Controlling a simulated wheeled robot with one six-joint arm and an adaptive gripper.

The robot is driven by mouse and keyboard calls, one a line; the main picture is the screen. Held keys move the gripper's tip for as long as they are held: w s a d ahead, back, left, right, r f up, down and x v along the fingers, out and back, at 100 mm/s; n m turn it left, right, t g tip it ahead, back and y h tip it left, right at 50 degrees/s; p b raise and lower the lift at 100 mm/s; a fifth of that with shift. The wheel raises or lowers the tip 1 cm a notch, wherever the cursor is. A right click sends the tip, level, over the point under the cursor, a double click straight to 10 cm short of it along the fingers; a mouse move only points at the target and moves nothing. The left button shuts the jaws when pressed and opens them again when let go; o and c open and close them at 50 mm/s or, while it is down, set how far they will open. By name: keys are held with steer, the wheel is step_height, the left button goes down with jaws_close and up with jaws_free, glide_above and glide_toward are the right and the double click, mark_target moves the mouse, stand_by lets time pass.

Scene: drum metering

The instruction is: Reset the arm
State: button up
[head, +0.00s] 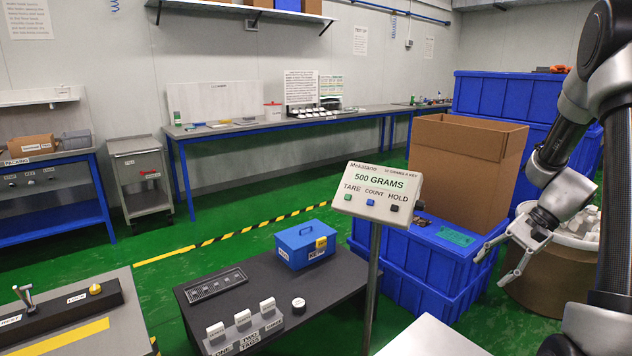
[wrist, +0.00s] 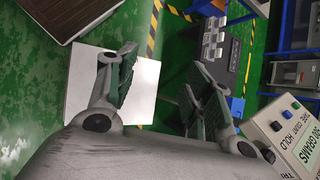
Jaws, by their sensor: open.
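My gripper (head: 497,262) is at the right of the head view, at the end of my raised, bent arm. Its fingers are apart and nothing is between them. In the wrist view my gripper (wrist: 160,92) also shows open and empty, with a white surface (wrist: 85,65) and green floor beyond the fingers. In the head view the fingers are in front of the blue crates and the drum of white pieces; I cannot tell whether they touch anything.
A scale display (head: 377,192) reading "500 GRAMS" stands on a post. A drum (head: 535,290) with white pieces is at right, beside blue crates (head: 412,262) and a cardboard box (head: 466,172). A dark table (head: 245,318) holds a blue box (head: 306,245). A white surface (head: 432,338) is at front.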

steer(key=s+a+r+n+t+h, duration=0.2)
steer(key=s+r+n, duration=0.3)
steer(key=s+r, duration=0.4)
steer(key=s+a+r+n+t+h, duration=0.2)
steer(key=s+a+r+n+h, duration=0.2)
steer(key=s+r, duration=0.5)
steer(key=shift+s+r+n+t+h, duration=0.4)
steer(key=shift+s+n+h, duration=0.15)
steer(key=shift+n+h, duration=0.2)
